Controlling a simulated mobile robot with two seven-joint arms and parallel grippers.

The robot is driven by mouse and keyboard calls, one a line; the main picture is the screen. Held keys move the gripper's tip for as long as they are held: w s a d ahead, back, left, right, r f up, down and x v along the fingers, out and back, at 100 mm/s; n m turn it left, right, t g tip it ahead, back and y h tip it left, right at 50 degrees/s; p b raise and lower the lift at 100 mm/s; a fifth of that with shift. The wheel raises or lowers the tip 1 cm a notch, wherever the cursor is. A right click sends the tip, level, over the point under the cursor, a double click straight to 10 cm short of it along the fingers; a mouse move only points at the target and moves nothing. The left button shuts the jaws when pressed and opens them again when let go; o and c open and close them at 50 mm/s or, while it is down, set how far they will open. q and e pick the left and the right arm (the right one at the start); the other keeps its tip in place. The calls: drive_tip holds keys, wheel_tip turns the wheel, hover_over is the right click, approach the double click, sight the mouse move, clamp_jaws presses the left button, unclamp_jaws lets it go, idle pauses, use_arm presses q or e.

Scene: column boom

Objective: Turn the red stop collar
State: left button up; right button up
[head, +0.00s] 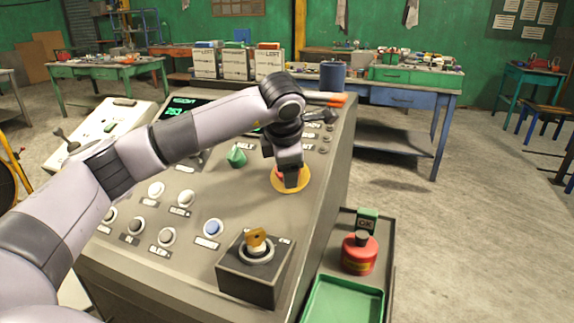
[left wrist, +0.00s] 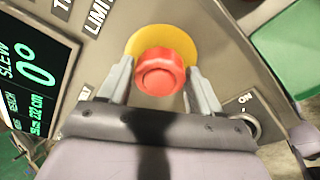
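The red stop collar (left wrist: 160,72) is a round red mushroom-shaped knob on a yellow disc (left wrist: 138,42) in the left wrist view. In the head view the yellow disc (head: 289,187) lies on the grey sloping console, and the red knob is mostly hidden by my gripper. My left gripper (head: 289,178) reaches down over it from above. In the left wrist view the two fingers of the left gripper (left wrist: 161,68) stand on either side of the red knob, very close to it. I cannot tell whether they press on it. My right gripper is not in view.
On the console are a green knob (head: 237,156), a blue button (head: 213,228), several white buttons and a raised box with a yellow key switch (head: 256,241). Right of the console stand a red canister (head: 359,254) and a green tray (head: 343,301). Open floor lies farther right.

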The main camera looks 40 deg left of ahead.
use_arm(q)
drive_tip(key=shift+o, duration=0.9)
drive_tip(key=shift+f, duration=0.1)
drive_tip(key=v, duration=0.7)
drive_tip(key=shift+b, duration=0.45)
